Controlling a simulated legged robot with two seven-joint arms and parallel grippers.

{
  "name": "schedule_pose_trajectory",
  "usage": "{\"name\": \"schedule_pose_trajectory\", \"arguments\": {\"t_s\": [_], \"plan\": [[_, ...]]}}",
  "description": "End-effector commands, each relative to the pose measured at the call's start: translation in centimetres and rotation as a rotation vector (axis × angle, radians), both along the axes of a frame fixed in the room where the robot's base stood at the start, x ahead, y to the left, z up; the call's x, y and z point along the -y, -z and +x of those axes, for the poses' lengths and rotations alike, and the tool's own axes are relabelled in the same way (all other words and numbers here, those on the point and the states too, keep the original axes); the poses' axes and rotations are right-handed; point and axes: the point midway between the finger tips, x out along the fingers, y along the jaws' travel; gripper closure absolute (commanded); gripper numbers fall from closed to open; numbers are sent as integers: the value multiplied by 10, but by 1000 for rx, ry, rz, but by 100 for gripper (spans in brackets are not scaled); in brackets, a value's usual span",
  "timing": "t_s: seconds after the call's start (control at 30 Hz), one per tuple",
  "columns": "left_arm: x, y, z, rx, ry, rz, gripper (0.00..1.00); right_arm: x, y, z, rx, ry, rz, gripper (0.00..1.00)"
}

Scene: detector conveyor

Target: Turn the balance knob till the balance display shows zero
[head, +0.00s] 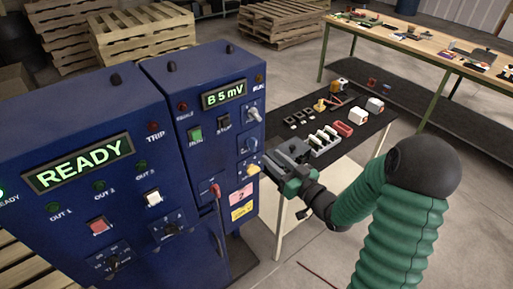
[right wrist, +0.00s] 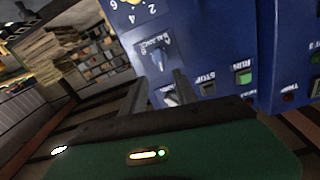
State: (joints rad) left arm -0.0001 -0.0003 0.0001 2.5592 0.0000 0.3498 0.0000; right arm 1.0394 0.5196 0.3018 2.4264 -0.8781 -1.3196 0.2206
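The balance display (head: 224,95) on the smaller blue cabinet is lit green and seems to read 85 mV; its first character could be a B. The balance knob (right wrist: 158,57) is blue, under a BALANCE label in the right wrist view. It also shows on the cabinet's right side in the head view (head: 251,145). My right gripper (head: 267,160) is close to the panel, just below and right of the knob. In the right wrist view its fingers (right wrist: 160,80) are apart, with the knob just beyond the tips; contact cannot be told. My left gripper is out of view.
A toggle switch (head: 253,115) sits above the knob and a yellow knob (head: 253,170) below it. A red-handled lever (head: 216,190) is lower left. A dark-topped table (head: 365,132) with small parts stands behind my right gripper. A larger cabinet showing READY (head: 80,162) is at left.

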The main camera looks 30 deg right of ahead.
Motion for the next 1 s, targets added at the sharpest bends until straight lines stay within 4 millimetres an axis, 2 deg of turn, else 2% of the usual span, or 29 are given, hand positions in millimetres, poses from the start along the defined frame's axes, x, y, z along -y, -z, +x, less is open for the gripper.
{"name": "schedule_pose_trajectory", "arguments": {"t_s": [0.1, 0.3, 0.43, 0.7, 0.9, 1.0], "plan": [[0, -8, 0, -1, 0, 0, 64, -4, -2, 32, 1, -4, 2, 65], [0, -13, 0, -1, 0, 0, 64, -6, -2, 72, 1, -2, 0, 65], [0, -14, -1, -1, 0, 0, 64, -7, -1, 84, 0, -1, 0, 65], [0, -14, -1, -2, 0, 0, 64, -7, 0, 86, 0, 0, 0, 65], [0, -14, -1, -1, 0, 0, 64, -6, 0, 86, 0, 0, 0, 91], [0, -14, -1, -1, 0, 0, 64, -6, 0, 86, 0, 0, 0, 100]]}}
